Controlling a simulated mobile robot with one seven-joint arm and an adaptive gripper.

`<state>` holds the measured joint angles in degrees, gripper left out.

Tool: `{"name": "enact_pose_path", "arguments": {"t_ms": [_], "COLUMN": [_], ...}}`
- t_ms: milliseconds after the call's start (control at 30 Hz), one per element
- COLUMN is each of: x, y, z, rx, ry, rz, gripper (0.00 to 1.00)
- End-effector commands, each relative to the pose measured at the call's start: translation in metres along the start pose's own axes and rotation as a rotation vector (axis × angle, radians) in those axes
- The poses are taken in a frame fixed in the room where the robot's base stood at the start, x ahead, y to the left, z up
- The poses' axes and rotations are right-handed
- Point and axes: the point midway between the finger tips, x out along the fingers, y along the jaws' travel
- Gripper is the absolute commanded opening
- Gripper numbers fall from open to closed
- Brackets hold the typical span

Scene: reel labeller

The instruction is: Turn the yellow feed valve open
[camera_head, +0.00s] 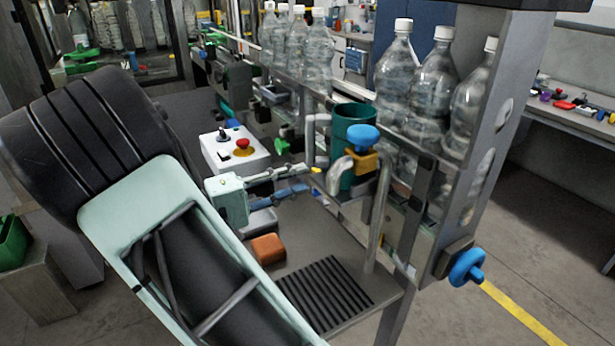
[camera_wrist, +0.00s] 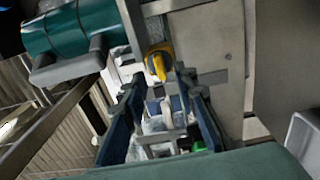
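The yellow feed valve (camera_wrist: 158,64) shows in the wrist view as a rounded yellow handle on the machine's side, just beyond and between the fingertips. In the head view only a small yellow patch (camera_head: 316,169) shows by the fingertips; I cannot tell for sure that it is the valve. My gripper (camera_head: 312,181) reaches right toward the machine. In the wrist view my gripper (camera_wrist: 160,82) has its two dark blue fingers apart, one on each side of the valve. I cannot tell whether either finger touches it.
A teal cylinder (camera_head: 354,119) with a blue knob (camera_head: 362,138) in front stands right of the fingertips. A grey upright pipe (camera_head: 378,215) is nearby. A white box with a red button (camera_head: 242,144) and an orange block (camera_head: 268,249) sit on the deck. Bottles (camera_head: 395,75) stand behind.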

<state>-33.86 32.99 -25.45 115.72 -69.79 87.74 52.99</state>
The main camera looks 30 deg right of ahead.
Motion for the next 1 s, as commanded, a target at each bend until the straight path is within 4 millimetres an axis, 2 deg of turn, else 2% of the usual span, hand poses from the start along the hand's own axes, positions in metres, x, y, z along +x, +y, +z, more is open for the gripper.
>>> {"name": "enact_pose_path", "arguments": {"t_ms": [33,200,400,567,1000], "x": [-0.013,-0.049,-0.076,-0.084,-0.084], "y": [0.000,-0.001,0.000,0.000,0.000], "z": [-0.001,-0.001,-0.001,0.000,0.000], "rx": [0.001,-0.001,0.000,-0.001,-0.001], "ry": [0.005,0.003,0.002,0.000,0.000], "rz": [-0.001,0.000,-0.001,0.000,-0.001], "gripper": [0.27,0.27,0.27,0.27,0.27]}}
